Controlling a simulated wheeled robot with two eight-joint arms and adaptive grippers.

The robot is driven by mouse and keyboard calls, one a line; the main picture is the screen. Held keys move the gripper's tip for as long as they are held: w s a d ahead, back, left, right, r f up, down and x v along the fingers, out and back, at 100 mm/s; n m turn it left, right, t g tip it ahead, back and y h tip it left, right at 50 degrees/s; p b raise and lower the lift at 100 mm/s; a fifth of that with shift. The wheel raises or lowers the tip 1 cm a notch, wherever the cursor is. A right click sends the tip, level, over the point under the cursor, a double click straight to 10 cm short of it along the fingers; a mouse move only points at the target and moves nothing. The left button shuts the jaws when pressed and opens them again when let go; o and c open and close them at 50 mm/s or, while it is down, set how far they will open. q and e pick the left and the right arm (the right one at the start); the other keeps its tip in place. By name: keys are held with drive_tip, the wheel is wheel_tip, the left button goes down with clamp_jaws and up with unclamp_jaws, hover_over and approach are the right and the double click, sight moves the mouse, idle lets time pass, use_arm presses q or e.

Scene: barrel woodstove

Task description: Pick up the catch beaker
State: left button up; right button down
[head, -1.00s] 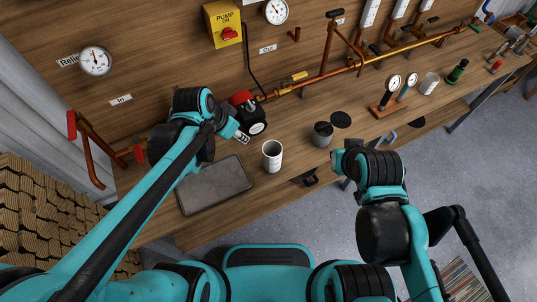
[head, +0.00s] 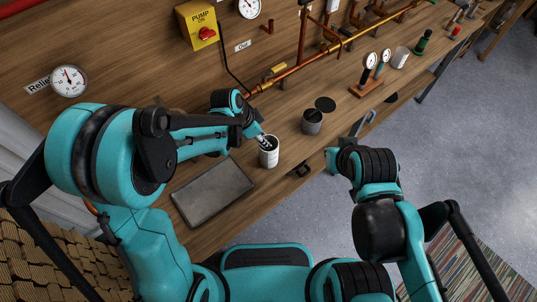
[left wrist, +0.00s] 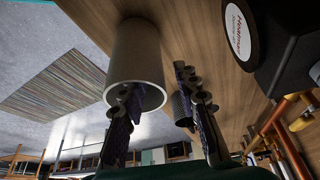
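The catch beaker, seen as a white cup with dark marks (head: 268,158), stands upright on the bench near its front edge. My left gripper (head: 263,141) reaches it from the upper left, its fingertips overlapping the beaker's rim in the head view. In the left wrist view the beaker (left wrist: 136,50) appears inverted and large. There my left gripper (left wrist: 160,108) has its fingers spread apart, one overlapping the beaker's rim and the other apart to its right. Whether a finger touches the beaker I cannot tell. My right arm is at the right; its fingers are not visible.
Gauges on a wooden stand (head: 366,88) and a pale beaker (head: 400,57) are farther right. Copper pipes (head: 330,55) run behind.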

use_arm(q)
drive_tip(key=shift+w+d+f, duration=0.15)
drive_tip(key=shift+d+f, duration=0.1)
drive_tip(key=shift+f, duration=0.4)
drive_tip(key=shift+r, duration=0.1)
clamp_jaws()
